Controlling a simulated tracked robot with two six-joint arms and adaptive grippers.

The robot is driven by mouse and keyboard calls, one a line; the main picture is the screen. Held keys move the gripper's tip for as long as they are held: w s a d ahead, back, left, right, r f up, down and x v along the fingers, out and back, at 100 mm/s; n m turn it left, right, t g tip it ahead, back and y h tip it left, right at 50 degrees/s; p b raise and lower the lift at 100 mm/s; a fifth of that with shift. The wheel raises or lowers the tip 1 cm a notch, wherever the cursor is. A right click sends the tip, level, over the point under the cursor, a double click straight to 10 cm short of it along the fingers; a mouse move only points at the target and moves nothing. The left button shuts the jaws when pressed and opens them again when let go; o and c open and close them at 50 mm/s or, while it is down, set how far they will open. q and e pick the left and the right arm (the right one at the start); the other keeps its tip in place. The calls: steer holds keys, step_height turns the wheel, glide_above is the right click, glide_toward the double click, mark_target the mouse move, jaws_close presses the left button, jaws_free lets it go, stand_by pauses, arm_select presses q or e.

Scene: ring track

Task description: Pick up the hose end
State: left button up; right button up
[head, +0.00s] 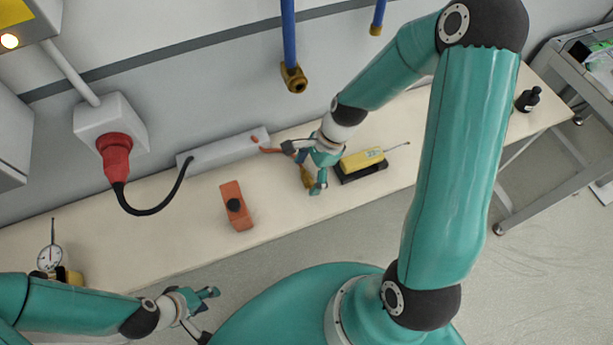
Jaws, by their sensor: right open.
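A brass hose end (307,179) lies on the bench, with a short bit of blue beside it, partly hidden by my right gripper. My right gripper (304,167) is open right over it, its fingers apart on either side in the picture. I cannot tell whether they touch it. A blue hose with a brass fitting (293,78) hangs from above, behind the bench. My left gripper (204,314) is open and empty in front of the bench, at the lower left.
On the bench (120,225) are an orange block with a black knob (236,206), a yellow device (361,160) right of my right gripper, a grey power strip (222,149), a dial gauge (50,258) and a black bottle (528,99). A red plug (115,158) hangs on the wall.

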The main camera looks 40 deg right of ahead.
steer(key=c, duration=1.2)
steer(key=shift+c, duration=0.2)
